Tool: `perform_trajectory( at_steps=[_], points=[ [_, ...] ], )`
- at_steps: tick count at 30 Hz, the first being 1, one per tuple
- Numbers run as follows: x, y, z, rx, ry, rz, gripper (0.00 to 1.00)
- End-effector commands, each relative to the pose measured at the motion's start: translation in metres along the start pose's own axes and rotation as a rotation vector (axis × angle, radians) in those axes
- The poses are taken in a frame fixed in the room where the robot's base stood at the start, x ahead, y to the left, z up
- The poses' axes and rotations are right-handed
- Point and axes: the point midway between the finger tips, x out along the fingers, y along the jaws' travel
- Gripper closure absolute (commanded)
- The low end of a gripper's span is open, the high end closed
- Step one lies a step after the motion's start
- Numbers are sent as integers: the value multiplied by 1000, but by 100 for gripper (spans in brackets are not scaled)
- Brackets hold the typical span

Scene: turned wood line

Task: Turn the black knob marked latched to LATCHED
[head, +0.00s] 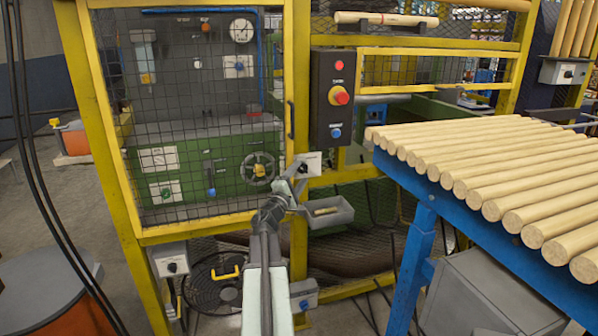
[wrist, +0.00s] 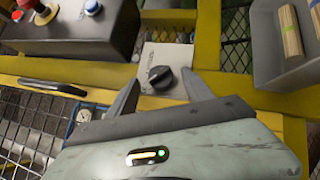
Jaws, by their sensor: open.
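The black knob (wrist: 160,77) sits on a light grey plate (wrist: 164,54) on the yellow frame in the wrist view. Small lettering on the plate is too small to read. My gripper (wrist: 155,82) is open, with one finger on each side of the knob in the picture; I cannot tell whether either finger touches it. In the head view my gripper (head: 297,181) is in front of the yellow post, just below the pale plate (head: 311,163). The knob's turned position cannot be told for certain.
A dark control box (head: 332,97) with a red emergency button (head: 339,96) is above the plate. A grey bin (head: 331,214) with wood pieces is close to my gripper at the right. The mesh door (head: 190,120) is at the left. A blue table (head: 480,235) bears wooden rods.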

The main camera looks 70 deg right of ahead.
Motion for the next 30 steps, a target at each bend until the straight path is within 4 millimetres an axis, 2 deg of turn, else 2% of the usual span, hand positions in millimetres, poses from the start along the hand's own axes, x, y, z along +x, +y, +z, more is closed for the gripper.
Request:
perform_trajectory(
  at_steps=[1,3,10,11,17,18,30],
  points=[
    [11,2,-1,0,-1,0,41],
    [18,1,-1,0,0,0,41],
    [18,0,-1,1,2,0,41],
    [18,0,-1,1,2,0,44],
    [18,0,-1,1,2,0,99],
    [14,2,-6,3,9,2,100],
    [17,9,-4,73,8,-69,100]
  ],
)
